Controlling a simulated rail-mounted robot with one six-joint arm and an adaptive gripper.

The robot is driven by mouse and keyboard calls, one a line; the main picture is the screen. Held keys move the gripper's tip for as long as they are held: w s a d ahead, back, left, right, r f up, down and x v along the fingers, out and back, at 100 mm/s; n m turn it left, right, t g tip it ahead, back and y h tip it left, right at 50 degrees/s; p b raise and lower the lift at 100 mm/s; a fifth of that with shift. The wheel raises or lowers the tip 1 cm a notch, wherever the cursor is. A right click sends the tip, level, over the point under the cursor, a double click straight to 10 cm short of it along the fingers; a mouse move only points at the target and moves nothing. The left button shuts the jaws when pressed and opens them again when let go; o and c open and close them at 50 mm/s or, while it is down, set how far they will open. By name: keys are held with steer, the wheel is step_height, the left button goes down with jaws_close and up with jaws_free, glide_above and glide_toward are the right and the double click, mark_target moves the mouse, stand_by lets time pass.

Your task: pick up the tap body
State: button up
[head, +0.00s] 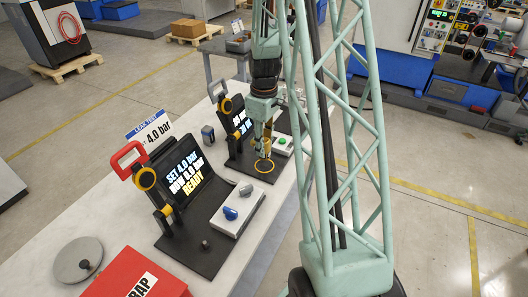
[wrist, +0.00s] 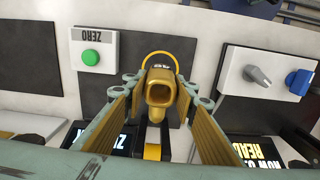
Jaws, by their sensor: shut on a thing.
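The tap body (wrist: 158,88) is a brass-coloured piece with a squarish open mouth, seen end-on in the wrist view. My gripper (wrist: 155,97) is shut on it, with one ribbed finger pad on each side. In the head view my gripper (head: 264,137) hangs over the far test station, and the tap body shows only as a small brass patch (head: 264,148) between the fingers. Below it is a yellow ring (head: 264,166) on a dark base plate. I cannot tell whether the tap body touches the plate.
A white box with a green button (head: 283,142) stands close to my gripper. The nearer station has a screen (head: 190,176), a red handle (head: 127,157) and a white box with blue and grey levers (head: 237,210). A red box (head: 135,278) and a round grey lid (head: 78,260) are at the near end.

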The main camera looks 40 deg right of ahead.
steer(key=shift+r, duration=2.5)
